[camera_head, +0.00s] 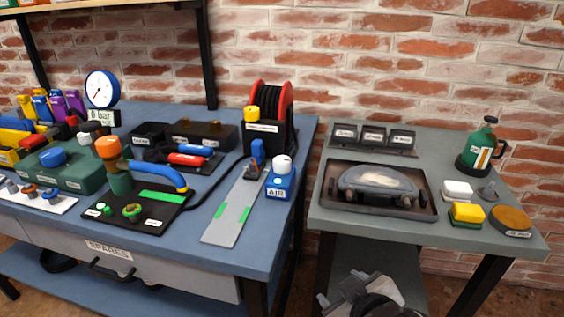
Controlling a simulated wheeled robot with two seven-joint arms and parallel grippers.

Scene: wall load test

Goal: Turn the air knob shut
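A blue box labelled AIR (279,187) stands near the right edge of the blue bench. A white round knob (283,164) sits on top of it; its turn position is too small to read. My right gripper (341,288) shows at the bottom, right of centre, below and in front of the grey table. Its two fingertips look apart, with nothing visible between them. It is well away from the knob. My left gripper is not in view.
A grey strip with green marks and a blue lever (257,158) lies left of the box. A hose reel (272,115) stands behind it. A black board with a blue-handled tool (158,175) is further left. The grey table (335,222) holds a tray (420,205), sponge and bottle.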

